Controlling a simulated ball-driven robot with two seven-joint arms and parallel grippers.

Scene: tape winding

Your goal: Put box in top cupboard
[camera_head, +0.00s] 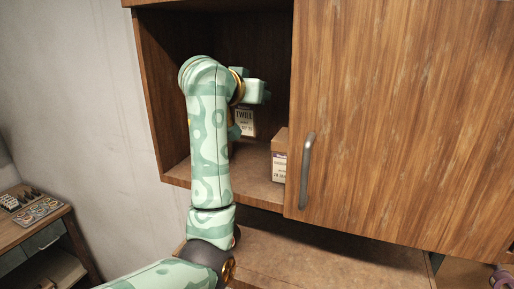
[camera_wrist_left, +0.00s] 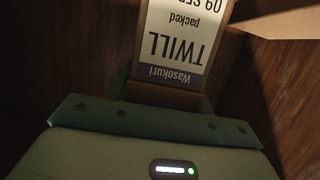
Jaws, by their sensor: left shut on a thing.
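My left arm reaches into the open left part of the wooden cupboard (camera_head: 180,165). My left gripper (camera_head: 247,100) is inside it, shut on a brown box with a white label reading TWILL (camera_head: 245,123). In the left wrist view the box (camera_wrist_left: 183,40) sits at my left gripper (camera_wrist_left: 165,98), its label upside down in the picture. The gripper and arm hide part of the box in the head view. I cannot tell whether the box touches the cupboard floor. My right gripper is not in view.
Another labelled box (camera_head: 280,160) stands inside the cupboard at right, partly behind the wooden door (camera_head: 400,110) with its metal handle (camera_head: 307,170). A counter (camera_head: 320,255) lies below. A side table (camera_head: 40,225) with small items stands at far left.

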